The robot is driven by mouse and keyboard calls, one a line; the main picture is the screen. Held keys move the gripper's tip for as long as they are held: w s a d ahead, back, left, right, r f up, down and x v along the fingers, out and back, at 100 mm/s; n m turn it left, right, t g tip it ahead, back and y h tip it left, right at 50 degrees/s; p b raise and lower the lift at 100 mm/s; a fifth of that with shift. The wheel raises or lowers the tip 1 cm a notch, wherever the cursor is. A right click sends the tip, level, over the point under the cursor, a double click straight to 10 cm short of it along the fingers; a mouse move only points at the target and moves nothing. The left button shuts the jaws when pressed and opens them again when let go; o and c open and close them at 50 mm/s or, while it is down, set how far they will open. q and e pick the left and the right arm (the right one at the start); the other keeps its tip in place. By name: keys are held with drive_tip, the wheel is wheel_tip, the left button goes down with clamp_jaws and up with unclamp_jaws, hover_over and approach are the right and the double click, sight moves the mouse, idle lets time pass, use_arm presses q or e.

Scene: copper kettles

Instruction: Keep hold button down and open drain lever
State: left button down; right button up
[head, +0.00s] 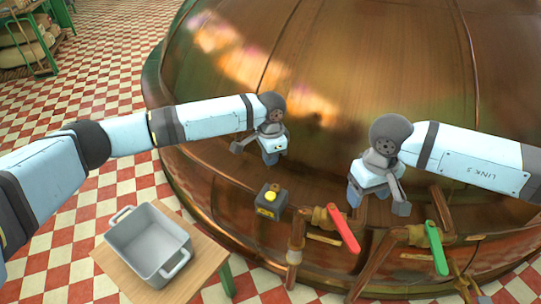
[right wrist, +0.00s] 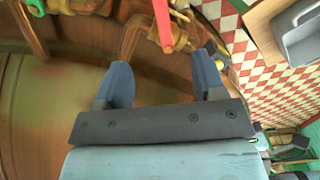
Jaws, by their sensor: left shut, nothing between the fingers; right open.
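A dark box (head: 264,208) with a yellow button (head: 270,196) stands at the kettle's front edge. My left gripper (head: 270,159) is shut and empty, above the box in the head view, with a visible gap to the button. A red lever (head: 344,231) and a green lever (head: 436,248) sit on the copper pipes to the right; no label tells me which is the drain lever. My right gripper (head: 369,193) is open and empty, just above and right of the red lever. In the right wrist view the red lever (right wrist: 163,26) lies ahead of the spread fingers (right wrist: 163,75).
The large copper kettle (head: 330,60) fills the back. Pipes and valves (head: 412,236) crowd the front right. A grey tub (head: 148,243) stands on a small wooden table (head: 195,285) at the lower left. Checkered floor (head: 110,75) is open at the left.

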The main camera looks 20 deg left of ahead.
drive_tip(key=shift+r+p, duration=0.3)
drive_tip(key=shift+r, duration=0.3)
wheel_tip(320, 180, up, 10)
drive_tip(key=p, duration=0.2)
idle(0.6)
drive_tip(key=shift+f, duration=0.1)
